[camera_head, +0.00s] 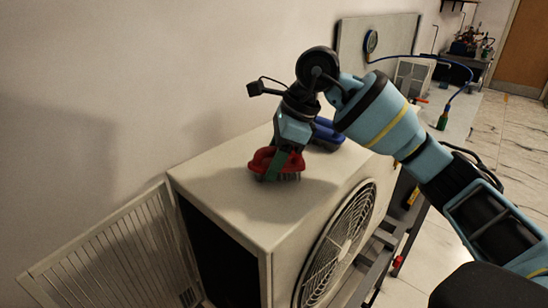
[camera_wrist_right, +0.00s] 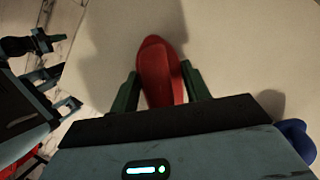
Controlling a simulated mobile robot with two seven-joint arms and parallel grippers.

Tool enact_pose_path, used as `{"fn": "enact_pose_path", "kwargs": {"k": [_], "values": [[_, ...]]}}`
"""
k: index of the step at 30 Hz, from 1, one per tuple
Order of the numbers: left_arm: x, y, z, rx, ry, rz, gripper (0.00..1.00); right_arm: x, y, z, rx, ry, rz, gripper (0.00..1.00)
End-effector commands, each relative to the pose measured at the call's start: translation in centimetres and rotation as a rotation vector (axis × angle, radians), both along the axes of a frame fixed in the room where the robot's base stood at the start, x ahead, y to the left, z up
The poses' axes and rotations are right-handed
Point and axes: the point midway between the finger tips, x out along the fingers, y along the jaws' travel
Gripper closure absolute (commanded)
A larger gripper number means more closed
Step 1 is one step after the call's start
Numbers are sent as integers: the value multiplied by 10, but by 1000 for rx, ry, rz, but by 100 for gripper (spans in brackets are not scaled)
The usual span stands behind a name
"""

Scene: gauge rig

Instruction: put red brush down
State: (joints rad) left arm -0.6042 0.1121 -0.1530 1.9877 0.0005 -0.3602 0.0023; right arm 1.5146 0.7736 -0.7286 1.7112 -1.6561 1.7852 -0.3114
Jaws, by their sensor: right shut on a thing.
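The red brush (camera_head: 262,160) is at the top of the white fan unit (camera_head: 220,205), bristles pointing down. My right gripper (camera_head: 275,168) is shut on it from above, with green fingers on its sides. In the right wrist view the red brush (camera_wrist_right: 161,72) sits between the two green fingers (camera_wrist_right: 160,90), over the pale top surface. The bristles look at or just above the top; I cannot tell whether they touch.
A blue brush (camera_head: 326,134) stands on the unit behind my right gripper. A slatted panel (camera_head: 110,255) leans at the left by the wall. The front left of the unit's top is clear. A gauge (camera_head: 371,42) with a blue hose is farther back.

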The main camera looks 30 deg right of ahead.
Motion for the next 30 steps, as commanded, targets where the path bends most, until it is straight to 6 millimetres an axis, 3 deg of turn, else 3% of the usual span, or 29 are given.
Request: {"fn": "enact_pose_path", "kwargs": {"k": [2,3,7,20,30], "values": [[-1,0,-1,1,3,0,100,0,0,-3,0,2,-1,71],[-1,0,-1,0,2,0,100,0,0,-3,0,2,-1,49],[-1,0,-1,0,2,0,100,0,0,-3,-1,0,0,32],[-1,0,1,0,0,0,100,-1,-2,7,0,0,-1,31],[1,0,2,0,-3,-1,100,-11,-24,66,0,-2,-3,31]]}}
